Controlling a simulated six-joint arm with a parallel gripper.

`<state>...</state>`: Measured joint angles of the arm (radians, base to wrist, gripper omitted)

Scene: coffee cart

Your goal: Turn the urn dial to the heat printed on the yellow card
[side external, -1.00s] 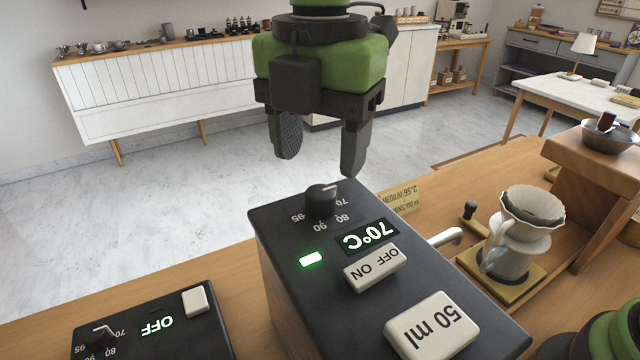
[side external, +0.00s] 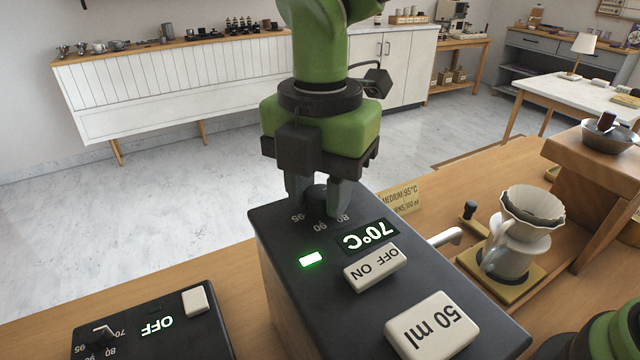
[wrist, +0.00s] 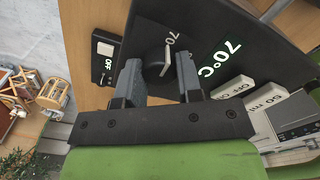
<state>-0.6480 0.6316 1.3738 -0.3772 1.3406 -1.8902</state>
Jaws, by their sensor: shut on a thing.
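The urn (side external: 290,262) is a dark box with a lit display (side external: 369,236) reading 70°C. Its round black dial (side external: 318,192) sits on the top face, with 80, 90 and 95 visible around it; the 70 is covered in the side view. In the wrist view the dial (wrist: 157,62) lies between the two fingers, near a 70 mark. My gripper (side external: 322,205) is lowered over the urn and shut on the dial. The yellow card (side external: 402,196) stands behind the urn and reads MEDIUM 95°C; its lower line is partly hidden.
A second dark unit showing OFF (side external: 157,325) is at the lower left. A white dripper (side external: 527,215) stands at the right.

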